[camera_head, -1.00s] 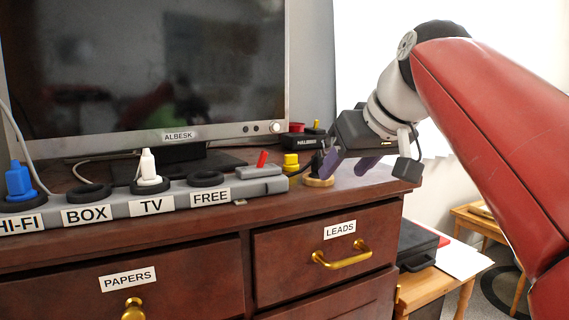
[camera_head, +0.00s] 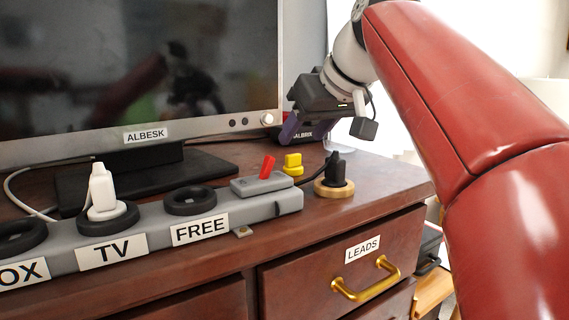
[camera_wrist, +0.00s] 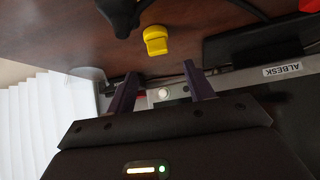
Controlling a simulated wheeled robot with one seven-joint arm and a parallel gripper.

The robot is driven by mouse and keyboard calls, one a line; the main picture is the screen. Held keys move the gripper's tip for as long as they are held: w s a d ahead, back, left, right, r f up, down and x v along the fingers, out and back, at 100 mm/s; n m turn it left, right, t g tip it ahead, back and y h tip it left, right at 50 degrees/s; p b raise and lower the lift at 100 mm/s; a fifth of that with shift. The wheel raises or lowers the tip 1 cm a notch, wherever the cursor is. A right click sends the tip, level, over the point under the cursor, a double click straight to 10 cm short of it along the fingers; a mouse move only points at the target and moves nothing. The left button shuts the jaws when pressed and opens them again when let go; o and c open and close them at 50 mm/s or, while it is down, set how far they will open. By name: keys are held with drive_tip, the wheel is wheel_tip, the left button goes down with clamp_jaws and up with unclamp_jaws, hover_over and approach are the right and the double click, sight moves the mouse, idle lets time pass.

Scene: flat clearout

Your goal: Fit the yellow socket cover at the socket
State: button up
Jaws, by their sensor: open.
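The yellow socket cover (camera_head: 293,164) sits on the cabinet top behind the right end of the grey power strip (camera_head: 150,237). It also shows in the wrist view (camera_wrist: 156,40), beyond my fingertips and apart from them. My gripper (camera_head: 293,133) is above and behind the cover, its purple fingers apart and empty; both show in the wrist view (camera_wrist: 158,82). The strip's FREE socket (camera_head: 190,199) is a black ring with nothing in it. The TV socket (camera_head: 110,220) holds a white plug (camera_head: 101,190).
A black plug (camera_head: 336,172) stands on a wooden disc (camera_head: 334,189) right of the cover, its cable running behind. The strip's right end carries a red switch (camera_head: 268,167). The television (camera_head: 146,136) stands behind on a black base. Clear cabinet top lies right of the disc.

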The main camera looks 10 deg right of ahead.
sight(295, 155)
drive_tip(key=x, duration=0.4)
drive_tip(key=f+b+x, duration=0.1)
drive_tip(key=x, duration=0.2)
drive_tip(key=shift+s+d+r, duration=0.1)
drive_tip(key=shift+s, duration=0.35)
drive_tip(key=c, duration=1)
